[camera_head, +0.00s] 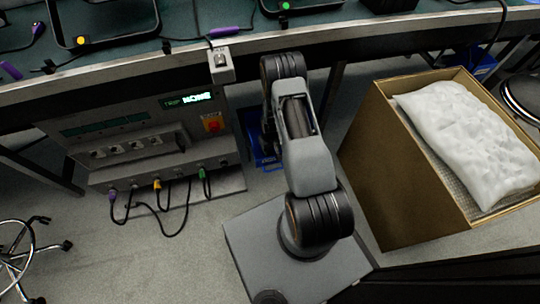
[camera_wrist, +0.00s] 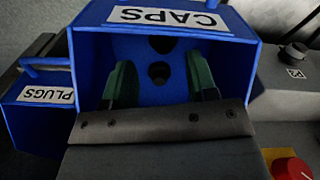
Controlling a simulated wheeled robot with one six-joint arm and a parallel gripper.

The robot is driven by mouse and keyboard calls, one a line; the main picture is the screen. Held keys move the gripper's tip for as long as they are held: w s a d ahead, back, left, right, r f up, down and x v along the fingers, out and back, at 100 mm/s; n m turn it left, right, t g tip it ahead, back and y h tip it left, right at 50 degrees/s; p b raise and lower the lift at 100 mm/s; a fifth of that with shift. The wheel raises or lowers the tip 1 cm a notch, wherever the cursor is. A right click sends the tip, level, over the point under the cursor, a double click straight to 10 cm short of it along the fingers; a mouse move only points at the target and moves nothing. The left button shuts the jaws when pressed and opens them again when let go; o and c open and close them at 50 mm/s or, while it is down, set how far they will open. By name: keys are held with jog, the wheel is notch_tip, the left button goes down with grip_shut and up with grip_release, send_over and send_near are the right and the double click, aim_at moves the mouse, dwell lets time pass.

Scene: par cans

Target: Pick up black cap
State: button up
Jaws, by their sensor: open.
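In the wrist view, a blue bin labelled CAPS (camera_wrist: 84,58) has two dark round things inside that look like black caps. The nearer cap (camera_wrist: 159,73) lies between my fingers, apart from both. The farther cap (camera_wrist: 162,45) is just beyond it, partly cut off by the bin's labelled wall. My gripper (camera_wrist: 158,64) is open and empty, its two green fingers reaching over or into the bin; I cannot tell how deep. In the head view my arm hides the gripper and the caps; only part of a blue bin (camera_head: 252,135) shows beside the arm.
A blue PLUGS bin (camera_wrist: 35,122) stands left of the caps bin. A grey control box (camera_head: 150,150) with cables and a red button (camera_head: 212,125) is left of my arm. A workbench (camera_head: 130,75) runs behind. A cardboard box (camera_head: 415,185) with a white bag stands right.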

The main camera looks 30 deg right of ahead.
aim_at(270, 154)
notch_tip(270, 154, down, 5)
jog(key=shift+a+r+b, duration=0.1)
jog(key=shift+a+b, duration=0.05)
jog(key=shift+b, duration=1)
jog(key=shift+r, duration=0.1)
jog(key=c, duration=0.8)
